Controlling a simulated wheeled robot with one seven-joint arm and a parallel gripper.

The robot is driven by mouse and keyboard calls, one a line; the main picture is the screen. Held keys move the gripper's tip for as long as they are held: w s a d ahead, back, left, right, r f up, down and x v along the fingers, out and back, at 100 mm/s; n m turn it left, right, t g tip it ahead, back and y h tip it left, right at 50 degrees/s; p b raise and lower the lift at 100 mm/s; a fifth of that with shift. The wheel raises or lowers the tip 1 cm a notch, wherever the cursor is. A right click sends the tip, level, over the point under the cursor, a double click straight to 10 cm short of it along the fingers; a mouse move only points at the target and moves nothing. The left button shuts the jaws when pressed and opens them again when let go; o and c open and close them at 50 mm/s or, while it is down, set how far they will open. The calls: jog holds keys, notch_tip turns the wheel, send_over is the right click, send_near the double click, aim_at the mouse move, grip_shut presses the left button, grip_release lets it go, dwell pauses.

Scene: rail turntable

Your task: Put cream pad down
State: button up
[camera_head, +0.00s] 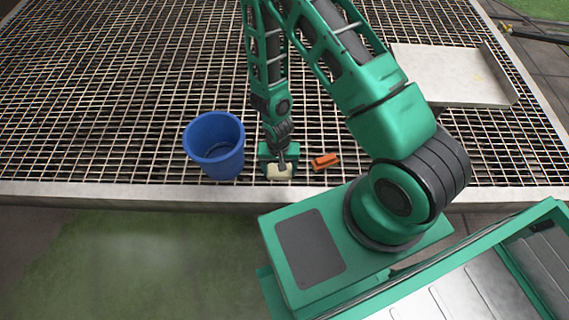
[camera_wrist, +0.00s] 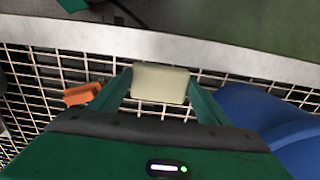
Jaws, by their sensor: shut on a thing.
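A cream pad (camera_wrist: 160,84) is between the two green fingers of my gripper (camera_wrist: 159,90) in the wrist view. The fingers are shut on its sides. In the head view the cream pad (camera_head: 280,171) shows below my gripper (camera_head: 279,162), over the metal grating near its front edge, between a blue bucket and an orange block. I cannot tell whether the pad touches the grating.
The blue bucket (camera_head: 215,146) stands close to the left of my gripper. The orange block (camera_head: 325,161) lies close to the right on the grating (camera_head: 100,110). A pale tray (camera_head: 450,75) lies at the back right. The grating left of the bucket is clear.

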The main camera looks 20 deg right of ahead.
jog(key=shift+d+f, duration=0.15)
jog(key=shift+f, duration=0.15)
jog(key=w+d+f, duration=0.2)
jog(key=w, duration=0.1)
jog(key=w+d+f, duration=0.2)
jog(key=w, duration=0.1)
jog(key=w+d+f, duration=0.2)
jog(key=w, duration=0.1)
jog(key=shift+d+f, duration=0.15)
jog(key=shift+f, duration=2.15)
jog(key=o, duration=1)
jog(key=shift+f, duration=0.1)
jog(key=shift+w, duration=0.1)
notch_tip(320, 180, up, 12)
jog(key=shift+r, duration=0.2)
